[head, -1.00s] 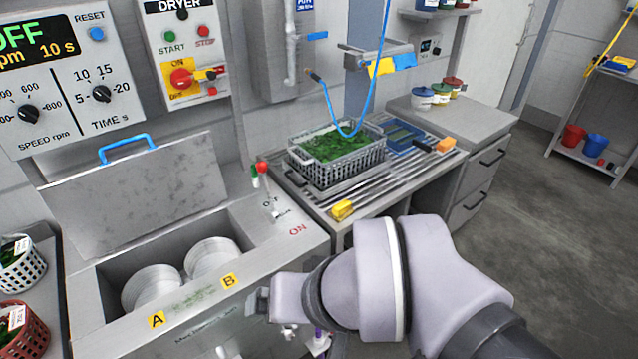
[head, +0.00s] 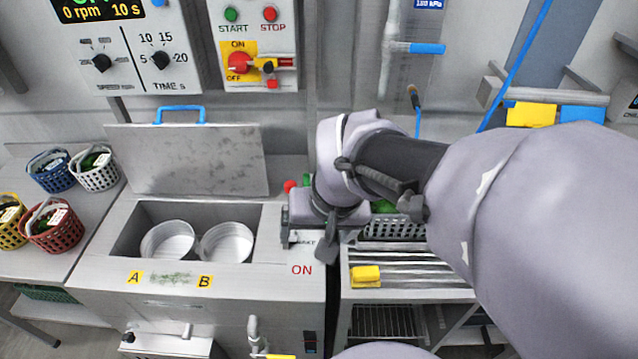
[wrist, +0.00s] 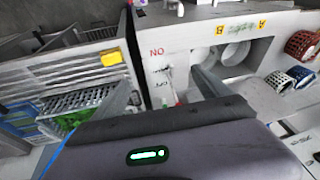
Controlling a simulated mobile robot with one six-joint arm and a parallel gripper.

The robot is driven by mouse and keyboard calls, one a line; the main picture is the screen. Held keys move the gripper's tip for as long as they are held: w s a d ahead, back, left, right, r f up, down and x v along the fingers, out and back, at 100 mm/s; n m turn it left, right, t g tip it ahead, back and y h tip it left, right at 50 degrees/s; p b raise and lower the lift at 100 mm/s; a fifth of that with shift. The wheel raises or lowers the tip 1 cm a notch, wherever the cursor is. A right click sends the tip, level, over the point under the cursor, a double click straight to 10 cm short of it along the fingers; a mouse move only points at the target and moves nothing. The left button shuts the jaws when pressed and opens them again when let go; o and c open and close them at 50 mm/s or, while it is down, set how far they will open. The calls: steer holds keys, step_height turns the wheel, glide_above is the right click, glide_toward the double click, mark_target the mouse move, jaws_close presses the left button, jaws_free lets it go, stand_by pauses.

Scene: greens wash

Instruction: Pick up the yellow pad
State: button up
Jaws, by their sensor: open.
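The yellow pad (head: 366,276) is a small yellow block. It lies at the front left corner of the ribbed draining table (head: 420,278), just right of the washer. It also shows in the wrist view (wrist: 110,58), at upper left, beyond one finger and outside the space between the fingers. My gripper (head: 308,236) is open and empty, above the washer's right end near the red ON mark, to the left of the pad and apart from it. In the wrist view, the space between my fingers (wrist: 166,86) shows the washer's lever area.
The crate of greens (head: 395,228) stands behind the pad, partly hidden by my arm. The open washer (head: 285,240) holds two white drums. A yellow cloth (head: 531,114) hangs on a rail at right. Several small baskets (head: 55,232) stand on the left table.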

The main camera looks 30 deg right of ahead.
steer(key=w+d+f+g+p, duration=0.25)
steer(key=d+f, duration=0.25)
steer(key=d, duration=0.4)
steer(key=g+b, duration=0.1)
steer(key=b, duration=0.2)
glide_above(366, 271)
step_height(366, 271, down, 18)
steer(key=shift+d+f, duration=0.1)
steer(key=shift+f, duration=0.05)
step_height(366, 271, down, 6)
steer(key=b, duration=0.2)
steer(key=shift+b, duration=0.35)
steer(key=shift+r, duration=0.3)
steer(key=c, duration=1.2)
steer(key=shift+r, duration=0.2)
step_height(366, 271, up, 3)
steer(key=shift+r+p, duration=0.15)
steer(key=shift+p, duration=0.9)
steer(key=w+a, duration=0.1)
steer(key=a, duration=0.4)
steer(key=w+a+r+p, duration=0.1)
steer(key=a, duration=0.4)
steer(key=w+a, duration=0.1)
steer(key=a, duration=0.4)
steer(key=shift+w+a+r+p, duration=0.15)
steer(key=shift+w+a+p, duration=0.05)
steer(key=shift+a+p, duration=0.2)
